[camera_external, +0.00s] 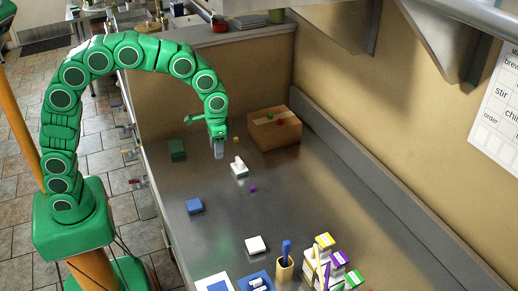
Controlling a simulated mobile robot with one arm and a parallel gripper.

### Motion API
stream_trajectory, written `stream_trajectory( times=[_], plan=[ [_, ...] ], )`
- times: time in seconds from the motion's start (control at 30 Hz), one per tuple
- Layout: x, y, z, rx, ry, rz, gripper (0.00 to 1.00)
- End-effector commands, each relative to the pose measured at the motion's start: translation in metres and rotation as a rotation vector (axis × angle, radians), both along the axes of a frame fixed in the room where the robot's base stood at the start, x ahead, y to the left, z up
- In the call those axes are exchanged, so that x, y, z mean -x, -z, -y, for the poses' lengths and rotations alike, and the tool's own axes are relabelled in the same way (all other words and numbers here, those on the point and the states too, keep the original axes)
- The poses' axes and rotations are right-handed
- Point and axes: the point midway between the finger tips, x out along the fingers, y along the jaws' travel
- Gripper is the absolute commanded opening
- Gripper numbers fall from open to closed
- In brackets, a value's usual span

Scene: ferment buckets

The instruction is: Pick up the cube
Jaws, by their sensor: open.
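Several small pieces could be the cube, too small to tell their shape for sure. A purple one (253,189) lies on the grey metal counter (225,220), and a yellow one (236,139) lies farther back. A green one (270,117) and a red one (280,123) sit on top of a brown cardboard box (274,130). My gripper (218,155) hangs pointing down over the counter, left of the box and up-left of the purple piece. It is open, with nothing visible between its fingers.
A white object on a base (239,168) stands close right of my gripper. A green block (177,150), a blue block (195,206) and a white block (256,245) are on the counter. A pen cup (285,268) and stacked boxes (325,260) crowd the front. The middle counter is mostly free.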

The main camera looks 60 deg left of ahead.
Motion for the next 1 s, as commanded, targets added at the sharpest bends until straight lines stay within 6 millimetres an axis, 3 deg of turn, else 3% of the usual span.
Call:
stream_trajectory(
  times=[0.3,0.5,0.7,1.0],
  plan=[
    [-0.063,0.038,0.042,0.005,0.021,0.023,0.50],
    [-0.092,0.059,0.064,0.009,0.032,0.036,0.50],
    [-0.103,0.070,0.075,0.010,0.037,0.040,0.50],
    [-0.104,0.092,0.076,0.010,0.037,0.040,0.50]
  ],
)
